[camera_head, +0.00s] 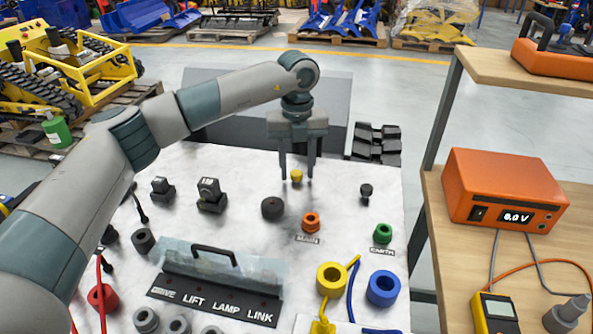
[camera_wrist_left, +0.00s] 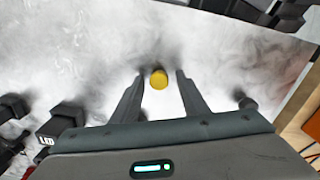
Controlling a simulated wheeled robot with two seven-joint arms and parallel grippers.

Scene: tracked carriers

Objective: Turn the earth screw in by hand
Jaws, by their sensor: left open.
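My left gripper (camera_head: 297,180) reaches down over the white marbled panel. It is open, its fingers on either side of a small yellow knob (camera_head: 296,176). In the left wrist view the yellow knob (camera_wrist_left: 159,79) sits between the fingertips (camera_wrist_left: 157,76) with a gap on each side. A green knob (camera_head: 382,233) stands to the right on the panel, above a small label that seems to read EARTH. I cannot tell for certain which knob is the earth screw. My right gripper is not in view.
An orange ring knob (camera_head: 311,222), black knob (camera_head: 272,208) and small dark post (camera_head: 366,192) stand nearby. Yellow (camera_head: 331,279) and blue (camera_head: 382,289) rings lie in front. A clear cover with a black handle (camera_head: 214,254) is at front left. An orange meter (camera_head: 505,192) stands on the right bench.

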